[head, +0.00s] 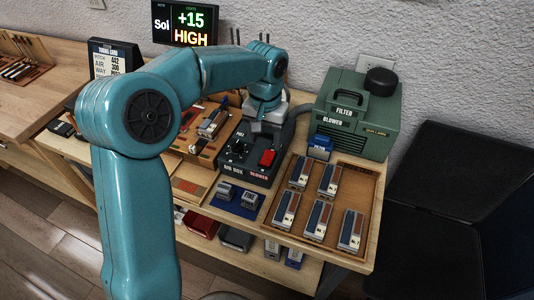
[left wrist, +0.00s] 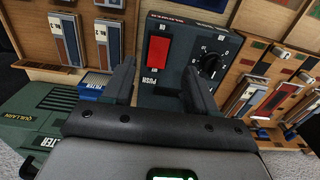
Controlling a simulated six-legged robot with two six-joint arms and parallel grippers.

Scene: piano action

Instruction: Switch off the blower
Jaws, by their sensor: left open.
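The red switch (head: 267,158) is on the dark control box (head: 232,172), above the label "BLOWER". In the left wrist view the red switch (left wrist: 157,50) shows on the box face, with "PUSH" printed beside it. My left gripper (head: 262,122) is over the rear of the box, behind the switch in the head view. In the left wrist view my left gripper (left wrist: 161,82) is open and empty, its two fingers apart, with the switch showing beyond the gap. The green filter blower (head: 345,122) stands at the back right. My right gripper is out of view.
A wooden tray (head: 374,190) with several reed blocks lies right of the control box. A black knob (left wrist: 211,65) sits beside the switch. A blue bottle or box (head: 319,147) stands near the blower. A display (head: 185,22) reads "+15 HIGH". A tuning card (head: 112,60) stands left.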

